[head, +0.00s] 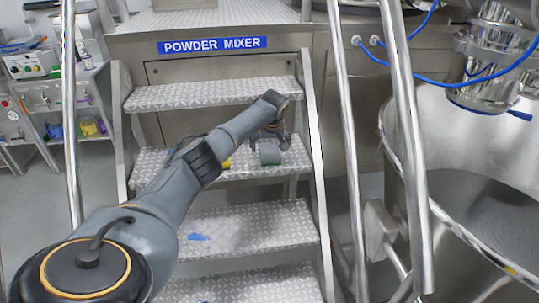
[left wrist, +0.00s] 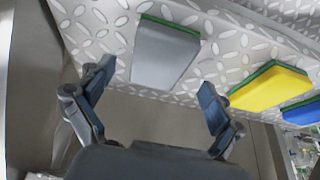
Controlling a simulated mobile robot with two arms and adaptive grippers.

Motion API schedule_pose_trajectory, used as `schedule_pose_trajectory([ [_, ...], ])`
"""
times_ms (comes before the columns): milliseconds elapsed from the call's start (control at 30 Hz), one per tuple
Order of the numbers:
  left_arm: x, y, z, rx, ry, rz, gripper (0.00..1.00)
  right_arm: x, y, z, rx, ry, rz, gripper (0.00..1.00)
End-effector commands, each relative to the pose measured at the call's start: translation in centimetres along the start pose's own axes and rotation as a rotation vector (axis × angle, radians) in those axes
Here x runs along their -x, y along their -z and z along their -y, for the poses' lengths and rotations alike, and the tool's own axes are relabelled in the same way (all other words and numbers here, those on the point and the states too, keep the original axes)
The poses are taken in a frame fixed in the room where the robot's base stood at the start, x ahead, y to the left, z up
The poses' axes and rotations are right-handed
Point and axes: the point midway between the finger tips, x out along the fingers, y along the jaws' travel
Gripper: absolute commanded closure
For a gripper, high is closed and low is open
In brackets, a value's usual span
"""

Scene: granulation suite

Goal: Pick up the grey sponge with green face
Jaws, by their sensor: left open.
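The grey sponge with green face (left wrist: 163,56) lies on a diamond-plate step in the left wrist view, its green side showing as a strip along the far edge. In the head view the grey sponge (head: 270,153) is on a middle step of the stairs. My left gripper (left wrist: 155,82) is open and empty, with its two fingers spread to either side of the sponge's near end, apart from it. In the head view the left gripper (head: 271,134) is just above and behind the sponge. My right gripper is not in view.
A yellow sponge with green face (left wrist: 270,88) lies to the right on the same step, with a blue one (left wrist: 303,110) beyond it. Metal handrails (head: 345,130) flank the stairs. A blue item (head: 198,237) lies on a lower step.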

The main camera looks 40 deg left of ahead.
Motion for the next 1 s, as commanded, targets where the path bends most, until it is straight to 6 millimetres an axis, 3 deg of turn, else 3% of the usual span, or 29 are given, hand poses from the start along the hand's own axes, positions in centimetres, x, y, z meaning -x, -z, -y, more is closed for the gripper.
schedule_pose_trajectory([
  [300,-2.6,0.0,-0.2,0.0,-0.001,0.0,0.08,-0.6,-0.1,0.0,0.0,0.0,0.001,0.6],
  [1000,-3.0,-0.1,-0.1,-0.001,-0.001,0.0,0.08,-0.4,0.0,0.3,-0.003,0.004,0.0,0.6],
])
